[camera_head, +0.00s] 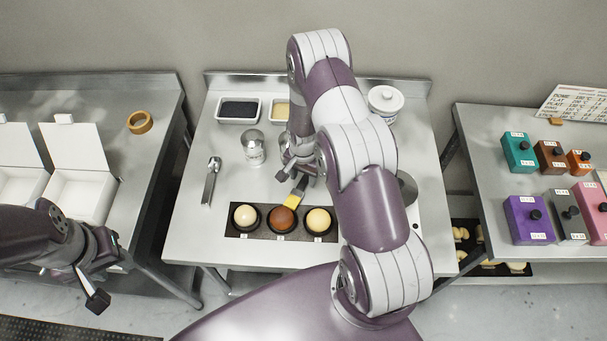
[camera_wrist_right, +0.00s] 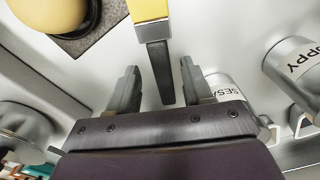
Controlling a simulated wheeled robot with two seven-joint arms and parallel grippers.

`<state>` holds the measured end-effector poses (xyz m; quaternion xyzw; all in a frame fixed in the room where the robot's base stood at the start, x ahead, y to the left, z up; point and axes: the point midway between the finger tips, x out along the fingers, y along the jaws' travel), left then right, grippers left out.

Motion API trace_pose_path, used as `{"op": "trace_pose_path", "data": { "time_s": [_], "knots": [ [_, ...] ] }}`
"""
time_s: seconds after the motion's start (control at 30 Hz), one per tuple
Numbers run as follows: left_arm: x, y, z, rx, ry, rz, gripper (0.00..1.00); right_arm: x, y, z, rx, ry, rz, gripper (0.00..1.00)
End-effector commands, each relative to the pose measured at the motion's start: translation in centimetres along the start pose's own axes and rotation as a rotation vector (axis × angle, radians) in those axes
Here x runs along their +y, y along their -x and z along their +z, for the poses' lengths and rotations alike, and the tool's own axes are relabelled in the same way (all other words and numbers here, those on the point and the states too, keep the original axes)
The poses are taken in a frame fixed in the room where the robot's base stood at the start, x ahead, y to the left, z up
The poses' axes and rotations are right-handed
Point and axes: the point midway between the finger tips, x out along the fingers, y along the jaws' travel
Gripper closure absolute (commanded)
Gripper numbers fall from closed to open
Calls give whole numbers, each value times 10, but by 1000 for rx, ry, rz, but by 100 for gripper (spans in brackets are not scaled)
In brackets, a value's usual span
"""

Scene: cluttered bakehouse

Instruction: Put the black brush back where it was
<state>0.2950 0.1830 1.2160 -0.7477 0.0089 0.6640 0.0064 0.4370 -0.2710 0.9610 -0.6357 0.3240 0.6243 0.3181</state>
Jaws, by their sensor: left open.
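The black brush has a black handle, a silver ferrule and yellow bristles (camera_head: 296,198). In the head view the bristle end is close to the brown bun (camera_head: 282,219); I cannot tell if they touch. In the right wrist view the black handle (camera_wrist_right: 160,72) lies between the fingers of my right gripper (camera_wrist_right: 161,90), with a gap on both sides, so this gripper is open around it. In the head view my right gripper (camera_head: 293,172) is partly covered by my arm. My left gripper (camera_head: 104,272) is open and empty, away at the left.
Two pale buns (camera_head: 245,217) (camera_head: 318,220) flank the brown one on a dark board (camera_head: 264,236). The wrist view shows a POPPY shaker (camera_wrist_right: 298,72) and a partly hidden SESA-labelled one.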

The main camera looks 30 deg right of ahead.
Motion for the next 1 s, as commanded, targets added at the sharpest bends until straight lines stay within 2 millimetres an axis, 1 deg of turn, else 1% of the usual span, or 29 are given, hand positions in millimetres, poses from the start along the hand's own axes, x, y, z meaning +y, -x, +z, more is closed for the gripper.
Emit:
{"op": "trace_pose_path", "data": {
  "time_s": [0.13, 0.23, 0.27, 0.3, 0.33, 0.5, 0.6, 0.7, 0.83, 0.87, 0.93, 0.97, 1.0],
  "knots": [
    [0, 4, 0, 0, 0, 0, 57, 0, 4, 0, 0, 0, 0, 50],
    [0, 19, -2, 0, 0, 0, 57, 0, 19, 0, 0, 0, 0, 50],
    [0, 13, -2, 1, 0, 0, 57, -1, 19, -1, 2, 0, -2, 50],
    [0, 4, -1, 2, 0, 0, 57, -1, 22, -2, 4, 0, -3, 50],
    [0, 0, 0, 0, 0, 0, 57, -1, 28, -2, 5, 0, -4, 50],
    [0, -18, 2, -1, 0, 0, 57, -2, 74, -2, 6, 0, -5, 50],
    [0, -25, 3, 0, 0, 0, 57, -1, 97, -1, 5, 0, -4, 50],
    [0, -29, 4, 0, 0, 0, 57, -1, 115, -1, 3, 0, -3, 50],
    [0, -31, 4, 0, 0, 0, 57, 0, 131, 2, 2, 12, -2, 50],
    [0, -31, 4, 0, 0, 0, 57, 0, 137, 6, 5, 38, -5, 50],
    [0, -31, 4, 0, 0, 0, 57, 3, 160, 28, 16, 172, -18, 50],
    [0, -30, 4, 0, 0, 0, 57, 6, 172, 41, 24, 256, -26, 50],
    [0, -30, 4, 0, 0, 0, 57, 13, 187, 62, 34, 380, -35, 50]
  ]
}}
